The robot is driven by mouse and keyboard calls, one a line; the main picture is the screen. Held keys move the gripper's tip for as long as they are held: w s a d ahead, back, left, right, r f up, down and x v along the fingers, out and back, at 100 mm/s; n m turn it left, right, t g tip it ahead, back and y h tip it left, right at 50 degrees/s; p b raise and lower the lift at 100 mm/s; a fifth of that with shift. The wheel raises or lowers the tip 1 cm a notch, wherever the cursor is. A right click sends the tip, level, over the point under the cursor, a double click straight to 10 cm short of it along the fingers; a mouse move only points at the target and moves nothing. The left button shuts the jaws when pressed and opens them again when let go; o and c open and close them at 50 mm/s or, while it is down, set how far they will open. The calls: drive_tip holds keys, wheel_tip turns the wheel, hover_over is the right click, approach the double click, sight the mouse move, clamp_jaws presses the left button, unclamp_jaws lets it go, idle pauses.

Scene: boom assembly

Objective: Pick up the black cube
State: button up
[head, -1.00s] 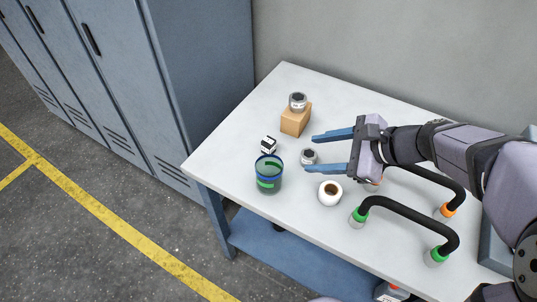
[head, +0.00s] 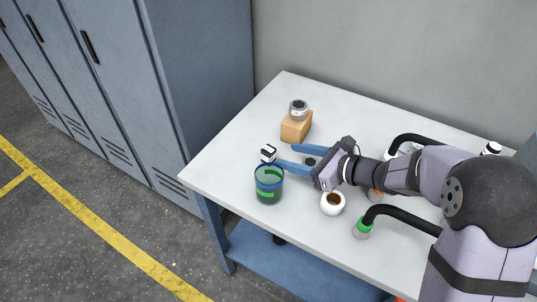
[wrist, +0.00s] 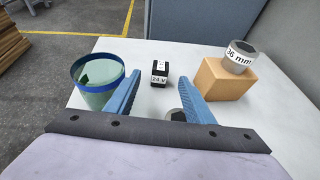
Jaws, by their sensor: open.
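The black cube (wrist: 159,74) stands on the white table with a white label reading "24 V" on its front. In the head view the cube (head: 268,154) shows black and white just behind the glass. My gripper (wrist: 157,88) is open, its blue fingers on either side of the line to the cube. The cube appears beyond the fingertips and between them in the wrist view. In the head view my gripper (head: 286,155) is low over the table, its nearer finger reaching close to the glass and the cube.
A green-tinted glass with a blue rim (head: 268,185) stands left of the cube in the wrist view. A wooden block (head: 296,126) bears a metal nut labelled "36 mm" (wrist: 240,56). Another nut (wrist: 178,115) sits between my fingers. A white roll (head: 332,203) and black handles (head: 400,217) are nearby.

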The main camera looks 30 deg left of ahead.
sight(272, 150)
drive_tip(key=shift+p+x, duration=1.1)
drive_tip(key=shift+x, duration=2.55)
drive_tip(key=shift+w, duration=0.1)
drive_tip(key=c, duration=1.1)
drive_tip(key=shift+r, duration=0.1)
wheel_tip(272, 150, up, 10)
drive_tip(key=shift+f+b, duration=0.1)
drive_tip(key=shift+b, duration=0.25)
